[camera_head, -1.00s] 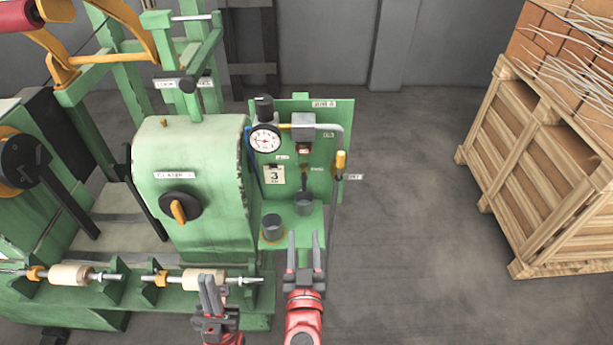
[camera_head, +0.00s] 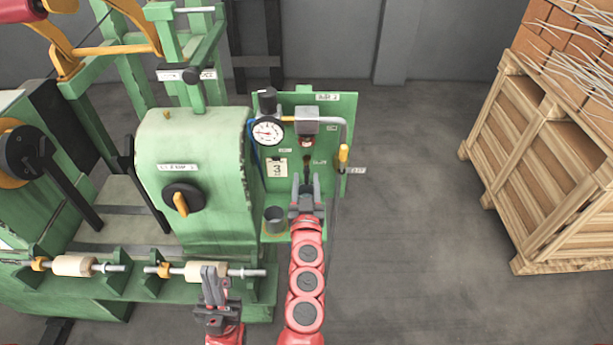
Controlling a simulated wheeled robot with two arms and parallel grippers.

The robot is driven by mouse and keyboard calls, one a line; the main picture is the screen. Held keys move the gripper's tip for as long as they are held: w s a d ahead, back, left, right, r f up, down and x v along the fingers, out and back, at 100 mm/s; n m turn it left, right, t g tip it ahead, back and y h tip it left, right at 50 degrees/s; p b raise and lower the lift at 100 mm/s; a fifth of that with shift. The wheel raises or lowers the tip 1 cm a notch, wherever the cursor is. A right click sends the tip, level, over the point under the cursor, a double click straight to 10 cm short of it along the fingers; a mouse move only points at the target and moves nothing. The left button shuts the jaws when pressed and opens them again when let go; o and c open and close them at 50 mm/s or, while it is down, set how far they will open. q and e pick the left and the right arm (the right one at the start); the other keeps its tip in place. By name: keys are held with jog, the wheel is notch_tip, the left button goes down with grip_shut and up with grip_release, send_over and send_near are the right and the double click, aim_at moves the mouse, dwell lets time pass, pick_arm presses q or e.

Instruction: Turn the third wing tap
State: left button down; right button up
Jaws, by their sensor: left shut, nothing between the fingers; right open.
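A green panel (camera_head: 336,112) stands beside the green machine. It carries a white gauge (camera_head: 267,132), a card marked 3 (camera_head: 277,168), a grey block (camera_head: 307,122) with a dark red part below it, and a yellow-handled part (camera_head: 343,153) at its right edge. I cannot make out for sure which part is a wing tap. My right gripper (camera_head: 306,181) is open in front of the lower panel, just below a small dark part, and hides one of two grey cups. The other cup (camera_head: 275,218) stands to its left. My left gripper (camera_head: 213,271) is shut and empty before the machine's lower rail.
The green machine (camera_head: 195,140) has a black knob with an orange handle (camera_head: 181,203). Wooden spools (camera_head: 73,265) lie on rods along its front. A wooden crate (camera_head: 545,190) of bricks stands at the right. The floor between is clear.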

jog(key=shift+w+d, duration=0.1)
jog(key=shift+w, duration=0.65)
grip_shut()
